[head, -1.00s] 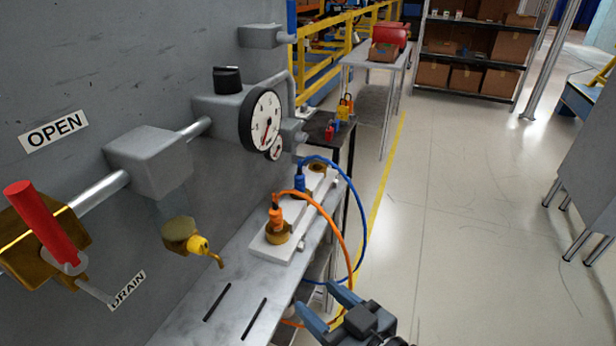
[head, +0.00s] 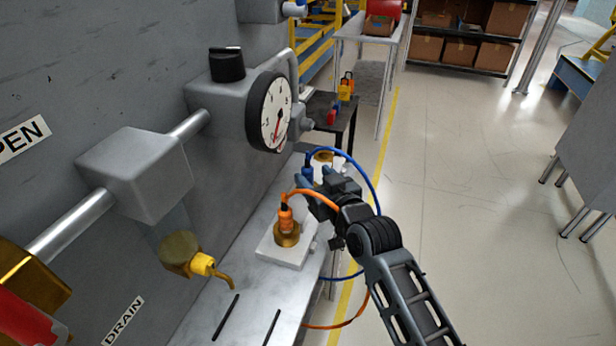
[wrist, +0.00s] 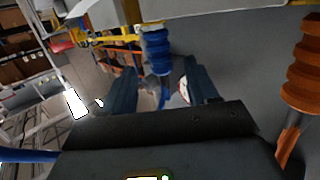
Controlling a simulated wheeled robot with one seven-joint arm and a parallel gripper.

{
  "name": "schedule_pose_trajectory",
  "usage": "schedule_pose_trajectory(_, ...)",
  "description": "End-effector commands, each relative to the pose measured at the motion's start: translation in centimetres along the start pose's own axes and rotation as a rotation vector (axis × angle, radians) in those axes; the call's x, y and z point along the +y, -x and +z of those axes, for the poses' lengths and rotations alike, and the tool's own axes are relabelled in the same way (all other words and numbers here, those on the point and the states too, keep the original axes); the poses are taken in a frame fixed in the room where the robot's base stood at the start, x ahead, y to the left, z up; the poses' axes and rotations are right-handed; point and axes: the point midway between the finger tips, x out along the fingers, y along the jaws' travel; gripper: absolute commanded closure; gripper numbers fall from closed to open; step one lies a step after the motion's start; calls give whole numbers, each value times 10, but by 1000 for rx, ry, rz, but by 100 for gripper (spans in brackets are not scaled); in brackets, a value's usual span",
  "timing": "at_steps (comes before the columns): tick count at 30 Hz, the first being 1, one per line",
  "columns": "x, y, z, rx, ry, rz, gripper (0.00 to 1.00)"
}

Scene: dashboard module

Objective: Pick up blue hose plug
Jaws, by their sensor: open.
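In the wrist view the blue plug (wrist: 156,50) is ahead, seen between and a little beyond my two fingers. Its blue hose (head: 377,190) loops up and to the right. My gripper (wrist: 165,88) is open and empty, its fingers on either side of the plug's line; I cannot tell whether they touch it. In the head view my gripper (head: 312,186) is just right of the plug.
A gauge (head: 268,112) and grey wall lie left.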

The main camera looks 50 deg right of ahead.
Motion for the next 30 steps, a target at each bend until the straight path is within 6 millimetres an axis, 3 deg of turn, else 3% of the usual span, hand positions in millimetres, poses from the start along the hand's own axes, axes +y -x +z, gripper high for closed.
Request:
schedule_pose_trajectory(7, 0, -34, -4, 2, -1, 0, 41)
schedule_pose_trajectory(17, -1, -39, -2, 1, 0, -1, 42)
schedule_pose_trajectory(30, -1, -39, -2, 1, 0, -1, 84)
